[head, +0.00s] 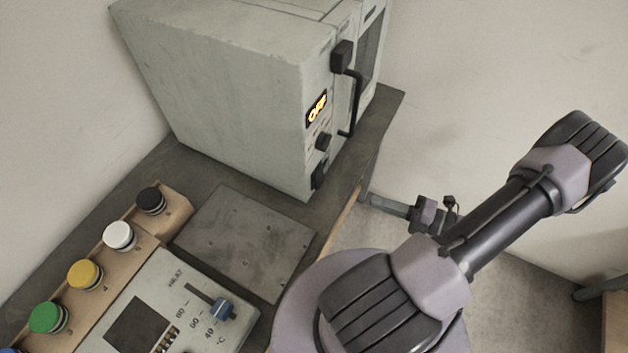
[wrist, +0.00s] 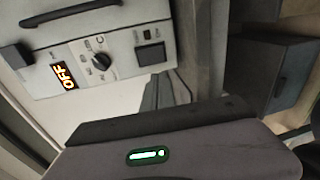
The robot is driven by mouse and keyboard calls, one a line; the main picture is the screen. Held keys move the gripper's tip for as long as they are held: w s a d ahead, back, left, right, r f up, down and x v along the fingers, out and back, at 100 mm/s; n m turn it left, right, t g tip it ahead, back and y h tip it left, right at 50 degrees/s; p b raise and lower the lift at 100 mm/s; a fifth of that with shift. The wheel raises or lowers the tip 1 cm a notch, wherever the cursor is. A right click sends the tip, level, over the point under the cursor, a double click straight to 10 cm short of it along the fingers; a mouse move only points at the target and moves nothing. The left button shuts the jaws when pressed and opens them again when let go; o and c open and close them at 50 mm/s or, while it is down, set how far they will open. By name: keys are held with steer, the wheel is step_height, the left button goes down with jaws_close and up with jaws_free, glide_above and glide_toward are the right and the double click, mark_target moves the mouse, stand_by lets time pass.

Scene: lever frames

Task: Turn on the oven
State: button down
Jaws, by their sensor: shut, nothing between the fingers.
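The oven (head: 225,85) is a pale grey box on the dark worktop, and its door looks closed. Its lit display (head: 317,107) reads OFF, and the display also shows in the wrist view (wrist: 63,76). Beside it are a black round knob (head: 323,141), in the wrist view (wrist: 101,62), and a black square switch (head: 318,176), in the wrist view (wrist: 150,54). My gripper (wrist: 166,80) is shut and empty. In the wrist view its dark fingers appear just below the switch, seemingly apart from the panel. Exact depth is unclear.
A black handle (head: 350,100) sticks out from the oven front. A metal plate (head: 245,240) lies before the oven. A heat control panel (head: 165,310) and a row of coloured knobs (head: 83,273) stand at left. Floor space is open right of the worktop.

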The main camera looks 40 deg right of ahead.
mark_target(321, 183)
steer(key=shift+s+d+f+m+h, duration=0.1)
steer(key=shift+s+f+m+h, duration=0.1)
steer(key=shift+f+m+h, duration=0.3)
steer(key=shift+r, duration=0.15)
steer(key=b+x, duration=0.1)
steer(key=x, duration=0.3)
steer(key=b+x, duration=0.1)
steer(key=x, duration=0.4)
steer(key=b+x, duration=0.1)
steer(key=x, duration=0.3)
steer(key=shift+w+r, duration=0.15)
steer(key=shift+r, duration=0.1)
steer(key=shift+w+a, duration=0.35)
